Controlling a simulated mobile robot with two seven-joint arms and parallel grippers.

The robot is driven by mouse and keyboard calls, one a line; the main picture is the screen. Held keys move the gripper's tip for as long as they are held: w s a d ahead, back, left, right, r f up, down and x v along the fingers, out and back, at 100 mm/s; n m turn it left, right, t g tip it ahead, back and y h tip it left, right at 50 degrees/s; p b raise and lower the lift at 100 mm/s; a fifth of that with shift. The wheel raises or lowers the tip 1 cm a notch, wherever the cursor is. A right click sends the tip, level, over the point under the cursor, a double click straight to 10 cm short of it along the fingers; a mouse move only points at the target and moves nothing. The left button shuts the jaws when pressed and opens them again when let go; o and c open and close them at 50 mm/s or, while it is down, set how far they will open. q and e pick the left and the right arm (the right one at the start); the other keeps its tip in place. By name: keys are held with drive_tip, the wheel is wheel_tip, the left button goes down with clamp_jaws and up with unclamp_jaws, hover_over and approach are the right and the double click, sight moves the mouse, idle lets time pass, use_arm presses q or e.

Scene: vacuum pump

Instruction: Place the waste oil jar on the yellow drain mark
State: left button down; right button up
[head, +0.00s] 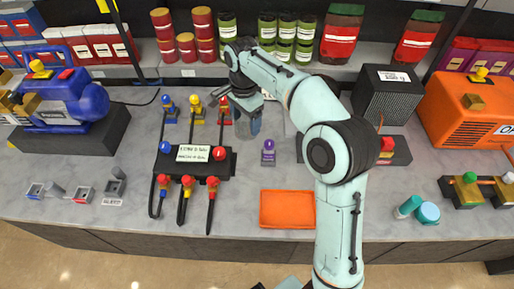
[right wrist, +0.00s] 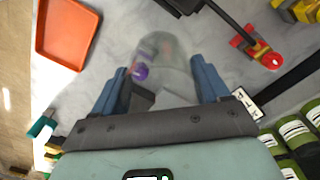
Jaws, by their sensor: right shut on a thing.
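My right gripper (head: 255,122) is over the middle of the counter, pointing down. In the right wrist view its two blue fingers (right wrist: 162,92) are on either side of a clear, domed glass jar (right wrist: 163,58), and it is shut on it. The jar is nearly see-through, and a purple knob shows through it. I cannot tell whether this is the waste oil jar, or whether its far end touches the counter. I make out no yellow drain mark in either view. My left gripper is not in view.
An orange tray (head: 287,209) lies at the front, and a purple-knobbed part (head: 268,152) stands behind it. A black manifold (head: 195,161) with several valves is to the left. Teal pieces (head: 428,212) lie at the right.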

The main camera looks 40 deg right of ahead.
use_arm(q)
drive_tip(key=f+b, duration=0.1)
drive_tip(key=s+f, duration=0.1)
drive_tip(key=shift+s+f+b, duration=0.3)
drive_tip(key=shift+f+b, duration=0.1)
use_arm(e)
hover_over(248, 160)
wheel_tip(248, 160, down, 14)
drive_tip(key=shift+f, duration=0.25)
drive_tip(key=shift+f, duration=0.2)
drive_tip(key=o, duration=1.1)
drive_tip(key=shift+r, duration=0.1)
